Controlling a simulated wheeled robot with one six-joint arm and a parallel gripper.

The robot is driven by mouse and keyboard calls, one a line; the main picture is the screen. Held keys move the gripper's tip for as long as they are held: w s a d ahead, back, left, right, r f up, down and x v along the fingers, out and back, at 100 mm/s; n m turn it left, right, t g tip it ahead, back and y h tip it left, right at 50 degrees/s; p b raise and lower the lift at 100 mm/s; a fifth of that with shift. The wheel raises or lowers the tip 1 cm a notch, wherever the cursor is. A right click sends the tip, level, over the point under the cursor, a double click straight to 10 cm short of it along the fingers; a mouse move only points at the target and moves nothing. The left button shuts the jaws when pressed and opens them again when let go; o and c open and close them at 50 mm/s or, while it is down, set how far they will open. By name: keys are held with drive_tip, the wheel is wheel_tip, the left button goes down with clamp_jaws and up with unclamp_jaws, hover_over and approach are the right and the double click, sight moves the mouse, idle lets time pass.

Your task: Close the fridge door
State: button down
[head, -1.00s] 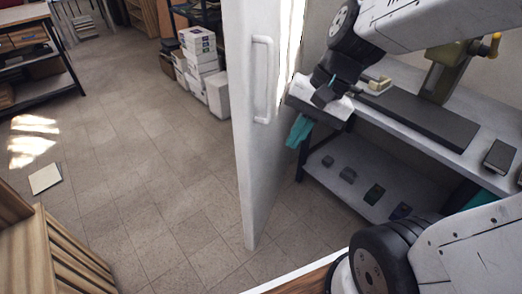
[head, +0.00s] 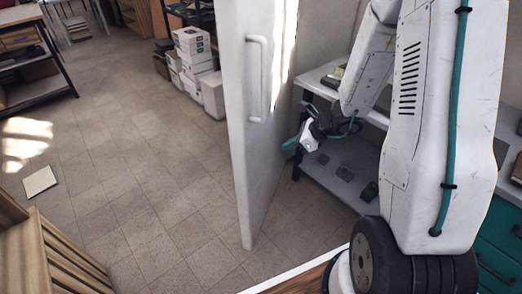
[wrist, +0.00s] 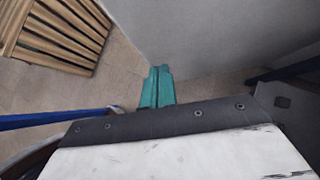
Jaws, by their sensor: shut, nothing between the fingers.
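The fridge door (head: 236,165) is a tall white panel with a vertical white handle (head: 256,78), standing open and upright in the head view. A pale grey flat surface at the top of the wrist view (wrist: 215,40) looks like the door. My gripper (head: 289,144) is just right of the door in the head view, low, beside the side without the visible handle. Its teal fingers (wrist: 157,88) are together and empty, pointing toward the foot of the grey surface. I cannot tell whether they touch it. The fridge body is not clearly seen.
A workbench with a lower shelf (head: 335,160) stands behind my arm at the right. A slatted wooden piece (head: 60,260) is at the lower left, also in the wrist view (wrist: 60,35). White boxes (head: 195,65) stand behind the door.

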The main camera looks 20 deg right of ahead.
sight(253, 153)
drive_tip(key=x, duration=0.3)
drive_tip(key=a+r+x, duration=0.1)
drive_tip(key=x, duration=0.2)
drive_tip(key=w+x, duration=0.1)
drive_tip(key=x, duration=0.3)
drive_tip(key=shift+a+r, duration=0.2)
drive_tip(key=shift+r, duration=0.05)
drive_tip(key=shift+w+a, duration=0.3)
drive_tip(key=shift+w, duration=0.05)
drive_tip(key=shift+w, duration=0.1)
